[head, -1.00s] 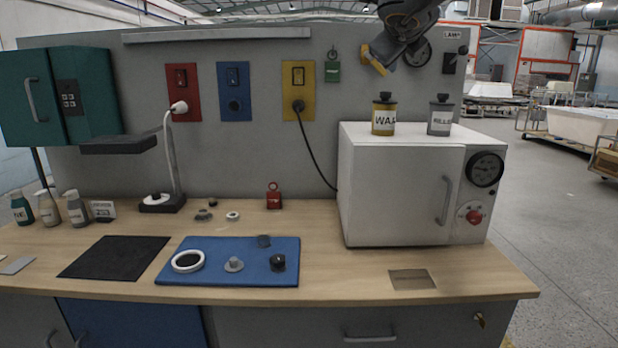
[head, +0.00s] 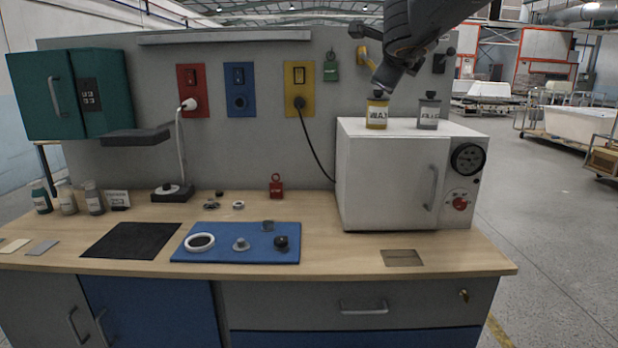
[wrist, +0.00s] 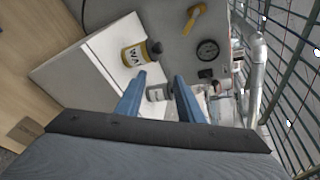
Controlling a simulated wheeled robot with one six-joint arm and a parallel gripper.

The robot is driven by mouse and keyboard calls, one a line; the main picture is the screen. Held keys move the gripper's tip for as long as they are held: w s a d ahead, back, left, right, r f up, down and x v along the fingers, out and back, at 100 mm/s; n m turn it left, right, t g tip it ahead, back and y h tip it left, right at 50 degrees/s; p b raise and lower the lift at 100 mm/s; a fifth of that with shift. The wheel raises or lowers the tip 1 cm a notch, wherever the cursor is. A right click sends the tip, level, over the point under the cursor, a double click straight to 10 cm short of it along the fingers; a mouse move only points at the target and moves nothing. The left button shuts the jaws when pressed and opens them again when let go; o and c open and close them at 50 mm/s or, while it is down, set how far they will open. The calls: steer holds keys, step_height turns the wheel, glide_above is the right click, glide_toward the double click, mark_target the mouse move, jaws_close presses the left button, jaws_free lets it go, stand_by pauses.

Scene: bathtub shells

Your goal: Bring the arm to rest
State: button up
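My gripper (wrist: 160,78) shows two blue fingers standing apart, with nothing held between them. In the head view my dark arm comes in from the top right, and my gripper (head: 384,84) hangs in front of the back panel near the WAX can (head: 377,114). The yellow WAX can also shows in the wrist view (wrist: 134,55). The grey filler can (head: 429,114) stands to its right on the white oven (head: 390,180). In the wrist view the filler can (wrist: 156,93) appears beyond and between the fingertips.
The wooden bench (head: 340,255) holds a blue mat (head: 215,256) with small parts and a black mat (head: 130,241). Open floor (head: 555,230) lies to the right.

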steer(key=s+a+f+n+g+y, duration=0.1)
steer(key=s+a+f+n+g, duration=0.15)
steer(key=f+n, duration=0.45)
steer(key=s+a+f+n+g+y, duration=0.1)
steer(key=s+f+n+y, duration=0.15)
steer(key=f, duration=0.75)
steer(key=s+a+f+n+g+y, duration=0.1)
steer(key=s+f+n+g, duration=0.1)
steer(key=s+f+n, duration=0.5)
steer(key=s+d+f+n+g+h, duration=0.1)
steer(key=s+f+n+g, duration=0.3)
steer(key=s+f, duration=0.6)
steer(key=s+d+f+n+g, duration=0.4)
steer(key=s+f+n, duration=0.1)
steer(key=s+f, duration=0.4)
steer(key=shift+s+f+h, duration=0.35)
steer(key=shift+s, duration=0.55)
